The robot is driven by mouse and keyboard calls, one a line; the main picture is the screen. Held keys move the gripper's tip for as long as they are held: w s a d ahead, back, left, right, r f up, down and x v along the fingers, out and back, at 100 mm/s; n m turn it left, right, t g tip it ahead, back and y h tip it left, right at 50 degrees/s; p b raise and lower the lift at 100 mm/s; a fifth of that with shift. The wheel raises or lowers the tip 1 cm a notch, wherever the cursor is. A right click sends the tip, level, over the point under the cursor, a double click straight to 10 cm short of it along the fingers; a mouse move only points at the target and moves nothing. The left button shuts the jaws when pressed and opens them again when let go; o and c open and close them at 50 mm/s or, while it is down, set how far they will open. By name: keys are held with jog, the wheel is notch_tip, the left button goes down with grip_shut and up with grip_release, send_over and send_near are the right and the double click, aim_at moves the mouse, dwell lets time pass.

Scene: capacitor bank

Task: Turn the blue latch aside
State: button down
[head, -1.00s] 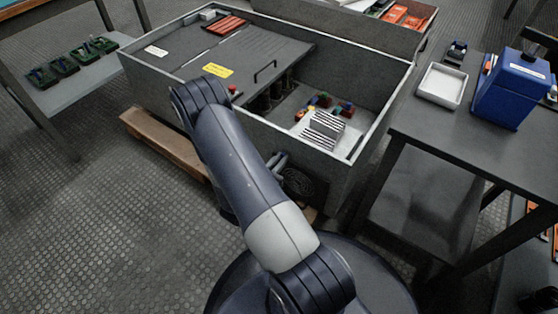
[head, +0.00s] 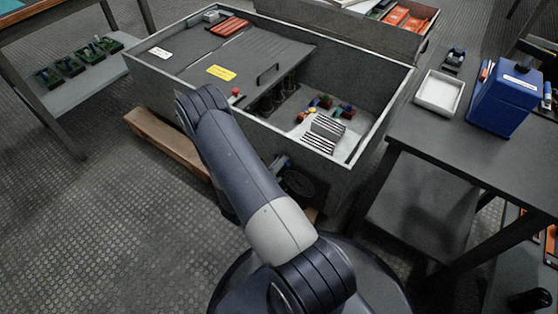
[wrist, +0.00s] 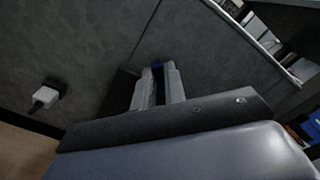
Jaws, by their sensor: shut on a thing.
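My gripper (wrist: 158,88) shows in the wrist view, its two pale grey fingers pointing at the grey cabinet wall. A small patch of the blue latch (wrist: 157,65) shows between the fingertips, and the fingers are closed on it. Most of the latch is hidden by the fingers and by shadow, so its angle cannot be told. In the head view my arm covers the gripper and the latch, against the front side of the grey cabinet (head: 345,185).
A white fitting (wrist: 43,97) sticks out of the wall at left in the wrist view. A wooden beam (head: 165,142) lies along the cabinet's base. A dark side table (head: 440,140) with a white tray (head: 439,92) and blue bin (head: 505,98) stands close on the right.

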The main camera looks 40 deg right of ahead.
jog(key=shift+w+f+n+p, duration=0.15)
jog(key=shift+n+p, duration=0.15)
jog(key=shift+n, duration=1.05)
jog(key=shift+s+f+n+p, duration=0.15)
jog(key=shift+n+p, duration=0.1)
jog(key=shift+n, duration=1.15)
jog(key=shift+w+f+n+p, duration=0.15)
jog(key=shift+n+p, duration=0.15)
jog(key=shift+n, duration=1.05)
jog(key=c, duration=1.5)
grip_release()
jog(key=shift+o, duration=0.2)
jog(key=shift+a, duration=0.1)
jog(key=p+v, duration=0.2)
jog(key=v, duration=0.8)
jog(key=shift+a+p, duration=0.3)
jog(key=shift+p, duration=0.05)
jog(key=shift+d, duration=0.1)
